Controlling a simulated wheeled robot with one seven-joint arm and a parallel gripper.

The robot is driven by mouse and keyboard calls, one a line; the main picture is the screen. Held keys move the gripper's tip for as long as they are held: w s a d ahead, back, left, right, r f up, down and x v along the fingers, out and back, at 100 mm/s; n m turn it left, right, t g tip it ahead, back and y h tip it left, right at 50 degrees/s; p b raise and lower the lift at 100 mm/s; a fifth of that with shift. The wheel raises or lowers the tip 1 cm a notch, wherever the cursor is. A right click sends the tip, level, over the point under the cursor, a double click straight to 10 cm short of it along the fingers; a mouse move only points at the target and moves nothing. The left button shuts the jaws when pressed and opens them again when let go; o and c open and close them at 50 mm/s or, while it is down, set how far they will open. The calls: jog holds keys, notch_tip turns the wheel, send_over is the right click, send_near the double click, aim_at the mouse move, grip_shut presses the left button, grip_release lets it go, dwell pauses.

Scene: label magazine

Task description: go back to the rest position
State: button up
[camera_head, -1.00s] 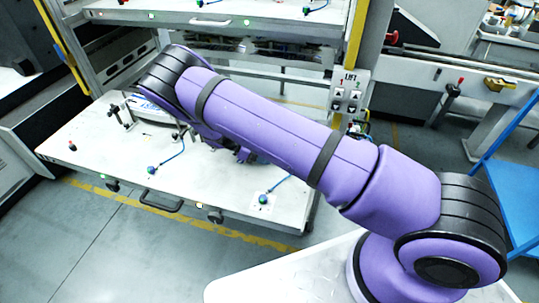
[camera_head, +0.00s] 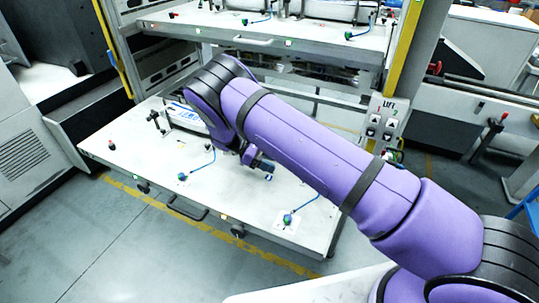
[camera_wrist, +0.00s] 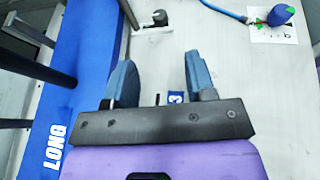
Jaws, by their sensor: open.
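My gripper (camera_head: 262,166) is over the pulled-out lower shelf (camera_head: 140,158), below my bent purple arm in the head view. In the wrist view my gripper (camera_wrist: 161,78) has its two blue-grey fingers spread apart, with nothing between them. The pale shelf surface (camera_wrist: 225,45) with a small blue "3" label (camera_wrist: 176,97) shows behind them. A blue piece marked LONG (camera_wrist: 85,75) lies along the left of the wrist view. How far the fingers are from the shelf I cannot tell.
A blue-green knob with a cable (camera_wrist: 280,15) is at the upper right of the wrist view. An upper shelf (camera_head: 300,38) is above and behind my arm. A LIFT button panel (camera_head: 383,118) is on the yellow-edged post. Floor in front of the shelf is clear.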

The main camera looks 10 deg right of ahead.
jog(key=shift+d+r, duration=0.1)
jog(key=shift+r, duration=0.3)
jog(key=s+d+r+m+t+y, duration=0.1)
jog(key=s+d+r+m+y, duration=0.2)
jog(key=r, duration=0.8)
jog(key=s+d+r+m+t+y, duration=0.1)
jog(key=s+d+r+m+y, duration=0.2)
jog(key=r, duration=0.8)
jog(key=s+d+r+m+t+y, duration=0.1)
jog(key=s+d+r+y, duration=0.3)
jog(key=r, duration=0.8)
jog(key=s+d+r+m+t+y, duration=0.25)
jog(key=s+d+r+t, duration=0.2)
jog(key=s+r, duration=0.55)
jog(key=s+d+m+t, duration=0.2)
jog(key=s+m+t, duration=0.1)
jog(key=s, duration=1.2)
jog(key=shift+r+t, duration=0.2)
jog(key=shift+t, duration=0.15)
jog(key=shift+s+h, duration=0.1)
jog(key=shift+h, duration=0.15)
